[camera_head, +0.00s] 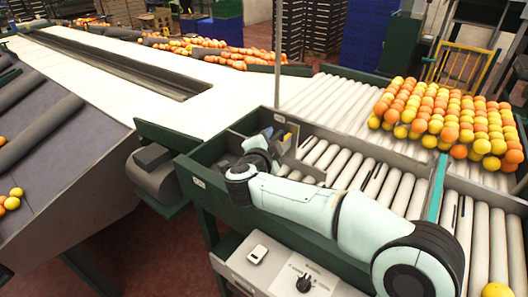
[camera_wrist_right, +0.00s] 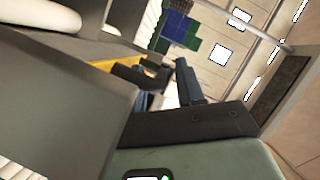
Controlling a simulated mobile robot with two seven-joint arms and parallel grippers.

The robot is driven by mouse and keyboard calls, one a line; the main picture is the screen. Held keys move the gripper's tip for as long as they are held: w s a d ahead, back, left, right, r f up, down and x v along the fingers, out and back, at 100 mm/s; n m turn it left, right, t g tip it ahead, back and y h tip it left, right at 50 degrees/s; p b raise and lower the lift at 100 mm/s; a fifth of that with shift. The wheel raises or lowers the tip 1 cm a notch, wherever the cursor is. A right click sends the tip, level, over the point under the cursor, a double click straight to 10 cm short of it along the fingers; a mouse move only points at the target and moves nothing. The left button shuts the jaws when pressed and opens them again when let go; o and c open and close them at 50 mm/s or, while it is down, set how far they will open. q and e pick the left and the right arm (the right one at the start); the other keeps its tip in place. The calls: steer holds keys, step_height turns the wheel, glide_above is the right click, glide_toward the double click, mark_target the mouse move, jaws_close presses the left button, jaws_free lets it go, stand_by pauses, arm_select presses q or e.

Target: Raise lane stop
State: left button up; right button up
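My right gripper (camera_head: 277,136) is at the near-left end of the roller lane, beside a grey divider plate. A small yellow part (camera_head: 287,137) shows right at its fingers. I take it to be the lane stop's edge, but most of the stop is hidden by my wrist and the plate. In the right wrist view the yellow part (camera_wrist_right: 104,66) lies behind and left of the dark fingers (camera_wrist_right: 166,84). The fingers look apart, with light background between them. I cannot tell whether one touches the yellow part. My left gripper is out of view.
Several oranges and yellow fruits (camera_head: 440,115) lie massed on the rollers at the right. The rollers (camera_head: 345,165) between them and my gripper are bare. A control box (camera_head: 290,275) with a knob stands in front. A white belt (camera_head: 190,90) runs behind to the left.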

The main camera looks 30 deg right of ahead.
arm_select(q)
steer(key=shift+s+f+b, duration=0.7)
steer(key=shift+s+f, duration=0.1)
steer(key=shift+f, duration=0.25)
arm_select(e)
steer(key=v, duration=1.2)
